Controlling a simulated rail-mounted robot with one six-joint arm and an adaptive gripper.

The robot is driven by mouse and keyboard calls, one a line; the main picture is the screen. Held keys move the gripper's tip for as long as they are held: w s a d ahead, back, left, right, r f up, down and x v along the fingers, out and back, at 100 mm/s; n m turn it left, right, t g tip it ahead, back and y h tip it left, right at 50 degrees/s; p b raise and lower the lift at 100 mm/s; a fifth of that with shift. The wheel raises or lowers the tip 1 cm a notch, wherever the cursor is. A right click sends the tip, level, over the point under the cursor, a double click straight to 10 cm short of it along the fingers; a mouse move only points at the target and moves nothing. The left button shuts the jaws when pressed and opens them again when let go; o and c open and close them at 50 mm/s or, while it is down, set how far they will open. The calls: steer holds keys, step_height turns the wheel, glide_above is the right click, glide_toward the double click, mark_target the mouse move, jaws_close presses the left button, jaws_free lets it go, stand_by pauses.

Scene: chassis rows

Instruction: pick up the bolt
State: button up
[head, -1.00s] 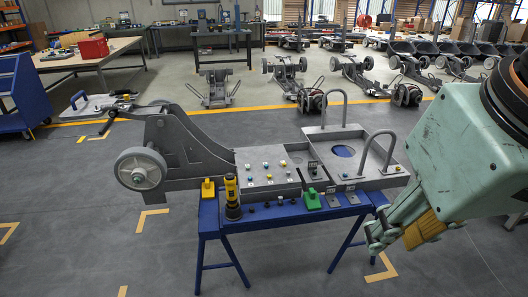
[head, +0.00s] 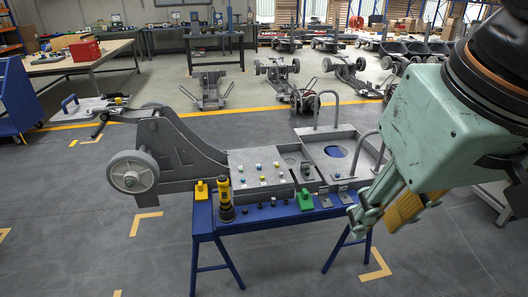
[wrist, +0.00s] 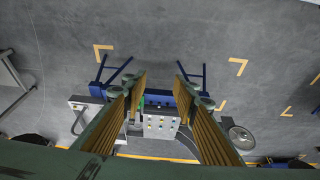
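Several small bolts with blue, yellow, green and pale heads (head: 261,166) stand on the grey chassis plate (head: 240,160). A few small dark pieces (head: 273,202), perhaps bolts too, lie on the blue bench (head: 240,224) in front of the chassis. I cannot tell which one the task means. My gripper (head: 375,220) hangs to the right of the bench in the head view. In the wrist view my gripper (wrist: 160,85) is open, its ribbed yellow fingers wide apart with nothing held. The plate with its bolts (wrist: 160,123) shows small and far between them.
A yellow-and-black tool (head: 225,199) stands upright on the bench, near a yellow block (head: 201,190) and a green block (head: 305,200). Upright grey handles (head: 327,110) rise from the chassis's right part. A wheel (head: 132,172) is at its left. Floor in front is clear.

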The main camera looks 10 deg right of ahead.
steer(key=w+r+p, duration=0.2)
steer(key=w+r, duration=0.2)
steer(key=w, duration=0.5)
steer(key=n+g+p, duration=0.4)
steer(key=n+p, duration=0.3)
steer(key=p, duration=0.3)
glide_above(281, 173)
step_height(281, 173, down, 33)
steer(key=shift+s+f, duration=0.1)
steer(key=shift+f, duration=0.05)
steer(key=shift+f+b, duration=0.65)
steer(key=shift+f, duration=3.65)
